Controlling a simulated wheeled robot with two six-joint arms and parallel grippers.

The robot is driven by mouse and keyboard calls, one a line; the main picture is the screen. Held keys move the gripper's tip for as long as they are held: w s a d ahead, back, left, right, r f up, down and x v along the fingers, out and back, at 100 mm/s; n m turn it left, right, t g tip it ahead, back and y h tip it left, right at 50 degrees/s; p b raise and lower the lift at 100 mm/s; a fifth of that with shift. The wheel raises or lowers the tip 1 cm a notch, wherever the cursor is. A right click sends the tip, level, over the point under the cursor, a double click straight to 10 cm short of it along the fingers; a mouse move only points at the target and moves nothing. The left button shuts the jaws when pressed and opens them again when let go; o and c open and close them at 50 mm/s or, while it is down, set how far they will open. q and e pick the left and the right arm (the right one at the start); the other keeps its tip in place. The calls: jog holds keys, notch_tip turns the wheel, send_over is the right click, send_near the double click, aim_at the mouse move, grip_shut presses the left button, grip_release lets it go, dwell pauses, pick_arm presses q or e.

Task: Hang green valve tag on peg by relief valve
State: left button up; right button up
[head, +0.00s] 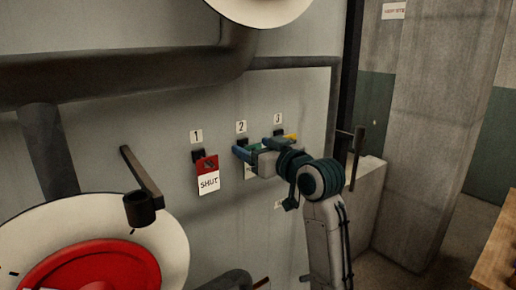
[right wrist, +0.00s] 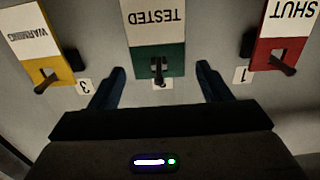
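The green tag (right wrist: 157,62), lettered TESTED, hangs on the dark hook (right wrist: 158,72) under number 2. In the head view the green tag (head: 259,147) is mostly hidden behind my right gripper (head: 257,151). In the right wrist view, which shows the tags upside down, the blue fingers of my right gripper (right wrist: 160,70) are open, one on each side of the tag with a gap at both sides. My left gripper is not in view. I cannot tell which part is the relief valve.
A red SHUT tag (head: 208,181) hangs at number 1. A yellow WARNING tag (right wrist: 52,65) hangs at number 3. A dark bracket (head: 142,180) juts from the wall at left, above a large red-and-white disc (head: 90,268). A dark pipe (head: 120,78) crosses above.

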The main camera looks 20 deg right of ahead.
jog(key=c, duration=0.9)
jog(key=o, duration=1)
jog(key=c, duration=1.1)
jog(key=shift+o, duration=0.2)
jog(key=shift+r+p, duration=0.2)
jog(key=shift+p, duration=0.25)
jog(key=shift+s, duration=0.1)
jog(key=shift+p+v, duration=0.35)
jog(key=shift+v, duration=0.45)
jog(key=shift+s+d, duration=0.15)
jog(key=shift+s, duration=0.1)
jog(key=shift+s+d, duration=0.15)
jog(key=shift+s, duration=0.3)
